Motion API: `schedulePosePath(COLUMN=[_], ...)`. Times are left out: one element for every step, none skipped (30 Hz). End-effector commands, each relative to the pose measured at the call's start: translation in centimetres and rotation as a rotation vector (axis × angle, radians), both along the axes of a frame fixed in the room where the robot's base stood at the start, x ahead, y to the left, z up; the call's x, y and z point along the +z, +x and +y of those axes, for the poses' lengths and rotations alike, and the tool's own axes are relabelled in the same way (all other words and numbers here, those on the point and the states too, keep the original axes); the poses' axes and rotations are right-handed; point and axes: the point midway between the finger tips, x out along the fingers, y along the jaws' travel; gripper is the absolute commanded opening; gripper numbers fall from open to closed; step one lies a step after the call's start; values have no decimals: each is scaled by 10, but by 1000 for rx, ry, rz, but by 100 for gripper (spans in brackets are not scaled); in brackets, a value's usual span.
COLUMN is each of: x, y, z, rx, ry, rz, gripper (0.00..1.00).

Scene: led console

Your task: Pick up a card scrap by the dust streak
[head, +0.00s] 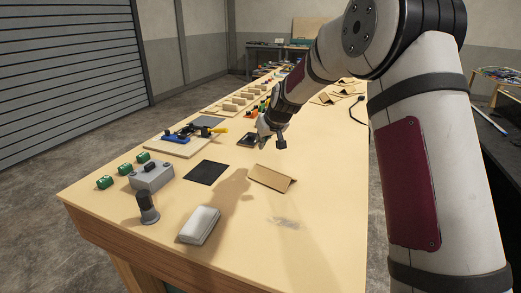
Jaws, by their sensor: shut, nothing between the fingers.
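A folded tan card scrap (272,178) lies on the wooden table like a low tent, its ridge slanting down to the right. The dust streak (286,222) is a faint grey smudge on the bare tabletop, nearer to me than the card and apart from it. My gripper (266,143) hangs above the table, behind and above the card in the picture. It is shut and empty; its fingertips are small and partly hard to make out.
A white block (200,225), a dark knob-like cylinder (148,208), a grey box (151,177) and a black square (207,172) lie to the left. Several other folded cards (322,98) lie farther back. The tabletop (325,200) right of the card is clear.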

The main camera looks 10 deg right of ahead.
Motion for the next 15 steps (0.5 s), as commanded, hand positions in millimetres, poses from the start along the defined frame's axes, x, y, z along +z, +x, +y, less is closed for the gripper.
schedulePosePath(x=[-6,-9,-14,-19,-23,-29,-33,-38,-43,-47,-51,-56,-59,-63,-67], y=[3,6,9,12,16,20,24,27,32,35,38,42,45,48,51], z=[1,1,2,3,3,4,5,5,6,6,7,8,8,9,9], rx=[1,1,1,1,1,2,1,1,1,1,1,1,1,1,1], ry=[0,0,0,0,0,0,0,-1,0,0,0,0,0,0,0], rz=[2,2,4,4,4,5,4,5,4,4,3,3,3,3,3], gripper=[0,0,0,0,0,0,0,0,0,0,0,0,0,0,0])
